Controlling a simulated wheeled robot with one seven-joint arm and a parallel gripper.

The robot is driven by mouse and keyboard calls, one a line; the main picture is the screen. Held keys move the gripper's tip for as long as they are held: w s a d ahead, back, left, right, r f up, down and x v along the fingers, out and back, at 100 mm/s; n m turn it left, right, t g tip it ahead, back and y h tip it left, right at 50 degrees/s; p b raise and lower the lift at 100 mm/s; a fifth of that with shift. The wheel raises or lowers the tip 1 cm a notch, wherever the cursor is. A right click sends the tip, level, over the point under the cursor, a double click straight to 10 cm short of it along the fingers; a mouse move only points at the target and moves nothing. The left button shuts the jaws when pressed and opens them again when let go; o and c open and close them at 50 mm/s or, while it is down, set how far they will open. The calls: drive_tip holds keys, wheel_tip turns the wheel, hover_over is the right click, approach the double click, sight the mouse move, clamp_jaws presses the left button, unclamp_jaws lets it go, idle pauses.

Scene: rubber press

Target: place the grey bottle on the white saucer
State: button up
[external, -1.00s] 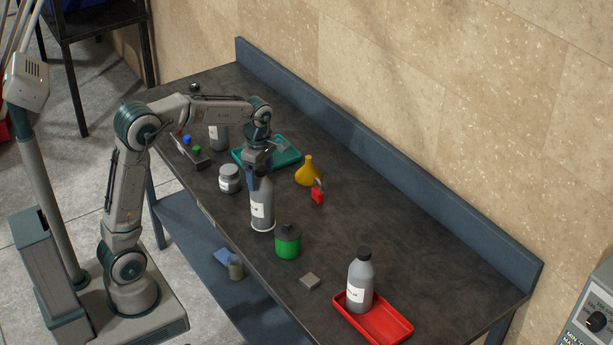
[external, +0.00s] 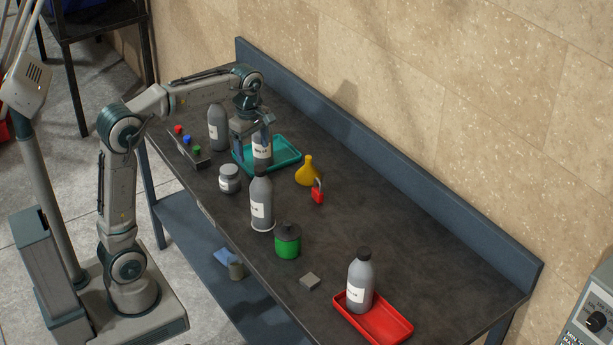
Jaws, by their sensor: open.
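A grey bottle (external: 262,208) with a white label and dark cap stands upright near the middle of the table. A thin pale rim under its base looks like the white saucer (external: 263,231), mostly hidden by the bottle. My gripper (external: 257,136) is open, up and behind this bottle and clear of it. It is over the teal tray, in front of the upper part of another grey bottle (external: 262,155); I cannot tell whether they touch. Further grey bottles stand at the back left (external: 217,132) and at the red tray (external: 360,283).
The teal tray (external: 290,152) lies beneath my gripper. A small grey jar (external: 229,181), a green can (external: 287,243), a yellow funnel-shaped thing (external: 308,174) and a red padlock (external: 318,193) surround the central bottle. The red tray (external: 394,330) is at the front right. The right rear tabletop is clear.

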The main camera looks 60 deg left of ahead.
drive_tip(key=s+d+f+m+t, duration=0.1)
drive_tip(key=s+f+m, duration=0.5)
drive_tip(key=s+m, duration=0.4)
drive_tip(key=s+d+f+m+t, duration=0.1)
drive_tip(key=s+f+m, duration=0.4)
drive_tip(key=s+m, duration=0.5)
drive_tip(key=shift+s+d+f+m+t, duration=0.3)
drive_tip(key=shift+s+d+f+m, duration=0.1)
drive_tip(key=shift+d, duration=0.35)
